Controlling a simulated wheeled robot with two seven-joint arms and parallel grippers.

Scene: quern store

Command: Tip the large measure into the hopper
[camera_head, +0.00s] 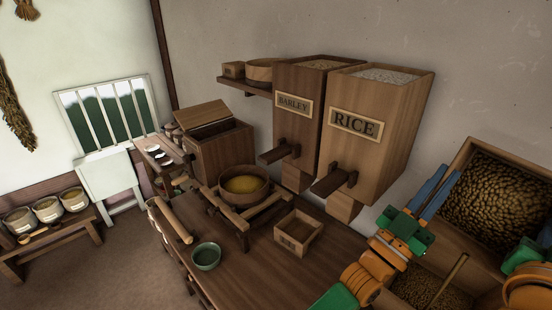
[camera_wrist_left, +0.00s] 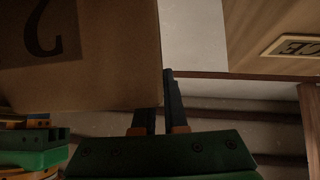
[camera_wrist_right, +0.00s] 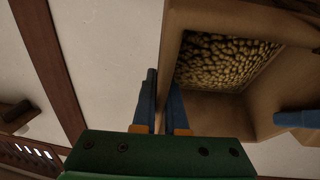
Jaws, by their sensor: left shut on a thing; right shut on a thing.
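The large measure (camera_head: 478,248) is a square wooden box at the right of the head view, tilted, with brown grain (camera_head: 495,200) inside. My left gripper (camera_head: 445,182) is shut on its left wall. In the left wrist view the measure (camera_wrist_left: 80,60) shows a dark mark like a 2. My right gripper (camera_wrist_right: 161,85) is shut on a wall of the measure (camera_wrist_right: 230,20); in the head view it is mostly cut off at the right edge. The RICE hopper (camera_head: 372,145) and BARLEY hopper (camera_head: 297,140) hang left of the measure, apart from it. The rice hopper's open top shows pale grain.
Below the measure, a container of grain (camera_head: 420,288) has a wooden stick (camera_head: 449,280) in it. The table (camera_head: 245,275) holds a small square box (camera_head: 298,232), a green bowl (camera_head: 205,256) and a quern (camera_head: 244,185). A shelf (camera_head: 244,86) is left of the hoppers.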

